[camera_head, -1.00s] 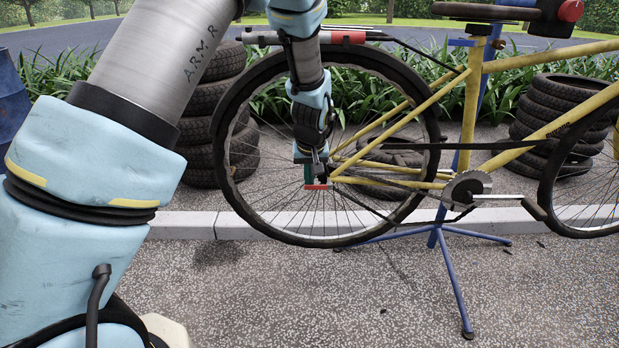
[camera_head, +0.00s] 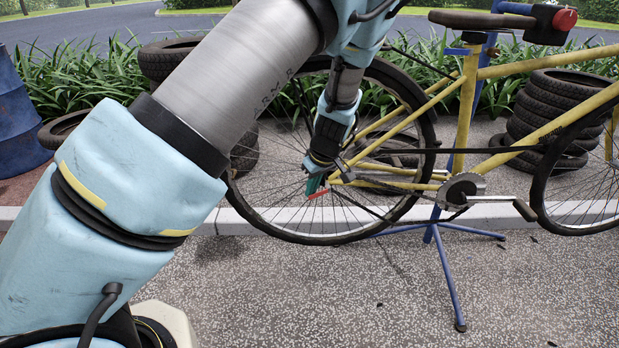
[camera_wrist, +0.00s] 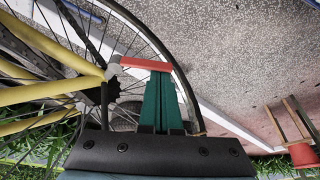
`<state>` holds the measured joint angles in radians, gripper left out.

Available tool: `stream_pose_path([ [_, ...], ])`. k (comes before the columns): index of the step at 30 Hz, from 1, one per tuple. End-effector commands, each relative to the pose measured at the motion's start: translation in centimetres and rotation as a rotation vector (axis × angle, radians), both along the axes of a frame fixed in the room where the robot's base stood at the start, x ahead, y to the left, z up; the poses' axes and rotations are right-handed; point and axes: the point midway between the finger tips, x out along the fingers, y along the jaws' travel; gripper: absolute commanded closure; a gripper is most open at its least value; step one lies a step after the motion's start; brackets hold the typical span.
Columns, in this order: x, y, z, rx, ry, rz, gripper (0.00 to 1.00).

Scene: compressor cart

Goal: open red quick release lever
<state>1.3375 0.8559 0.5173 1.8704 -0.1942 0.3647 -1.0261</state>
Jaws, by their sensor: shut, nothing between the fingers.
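The red quick release lever (camera_head: 319,194) is at the hub of the yellow bicycle's rear wheel (camera_head: 414,210). In the wrist view the lever (camera_wrist: 146,64) runs sideways from a grey hub end (camera_wrist: 113,68). My gripper (camera_head: 313,187) is beside the lever at the hub. In the wrist view its green fingers (camera_wrist: 161,84) are closed together, and their tips meet the lever's lower edge in the picture. I cannot tell whether they touch it. Nothing shows between the fingers. My arm hides the left part of the wheel in the head view.
The yellow bicycle frame (camera_head: 402,119) hangs on a blue repair stand (camera_head: 450,282). Stacked tyres (camera_head: 557,112) stand behind at the right. A blue barrel (camera_head: 17,125) is at the far left.

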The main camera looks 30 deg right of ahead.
Motion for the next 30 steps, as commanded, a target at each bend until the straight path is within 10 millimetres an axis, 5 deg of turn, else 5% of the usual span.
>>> stream_pose_path([
  [24,-3.5,-2.0,0.1,0.001,0.0,0.76,1.0],
  [30,-3.6,-2.1,0.0,-0.001,0.001,0.791,1.0],
])
